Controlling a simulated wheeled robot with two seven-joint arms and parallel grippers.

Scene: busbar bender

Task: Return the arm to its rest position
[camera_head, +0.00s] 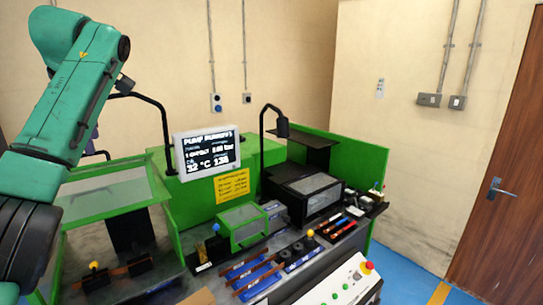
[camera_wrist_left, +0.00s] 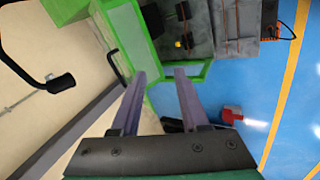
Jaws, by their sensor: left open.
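My left arm (camera_head: 62,115) is teal and comes in from the left of the head view, raised over the left side of the green machine. My left gripper (camera_wrist_left: 160,76) shows in the left wrist view with its two long purple-grey fingers apart and nothing between them. In the head view it is mostly hidden behind the arm. The green busbar bender (camera_head: 268,165) stands ahead with a display screen (camera_head: 207,150) and a yellow label (camera_head: 232,186). My right gripper is in neither view.
A clear-topped green guard (camera_head: 105,197) stands below the arm. A lamp (camera_head: 282,128) rises from the bench. Tools and bars (camera_head: 255,275) lie in front, beside a control panel (camera_head: 338,284) with a red button. A door (camera_head: 505,170) is at right. Blue floor (camera_head: 400,268) is clear.

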